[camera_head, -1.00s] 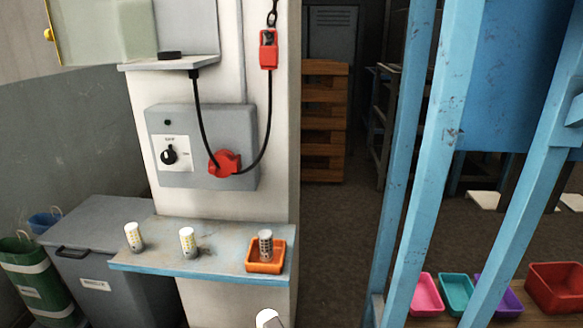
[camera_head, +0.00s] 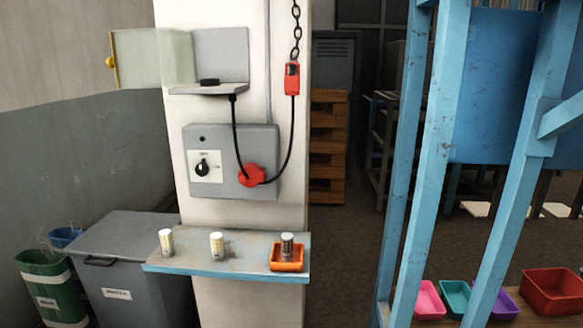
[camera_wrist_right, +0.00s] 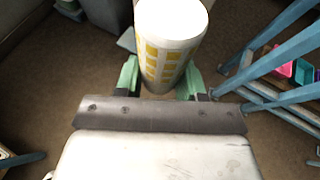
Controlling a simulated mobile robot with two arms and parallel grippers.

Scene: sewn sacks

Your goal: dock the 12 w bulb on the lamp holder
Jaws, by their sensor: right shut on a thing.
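In the right wrist view my right gripper (camera_wrist_right: 160,88) is shut on a white cylindrical bulb (camera_wrist_right: 168,50) with yellow patches. The bulb stands up from between the green fingers; its lower end is hidden and no wattage shows. In the head view two similar white bulbs (camera_head: 166,242) (camera_head: 217,245) stand on a blue-edged shelf (camera_head: 190,262). A greyer bulb (camera_head: 287,245) stands in an orange tray at its right end. A black round piece (camera_head: 210,82), possibly the lamp holder, sits on an upper ledge. My left gripper is out of view.
A clear door (camera_head: 150,60) stands open left of the ledge. Black cable hangs to a red plug (camera_head: 251,175) on a grey switch box (camera_head: 230,145). Blue posts (camera_head: 410,160) stand farther right; a grey bin (camera_head: 120,245) stands left.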

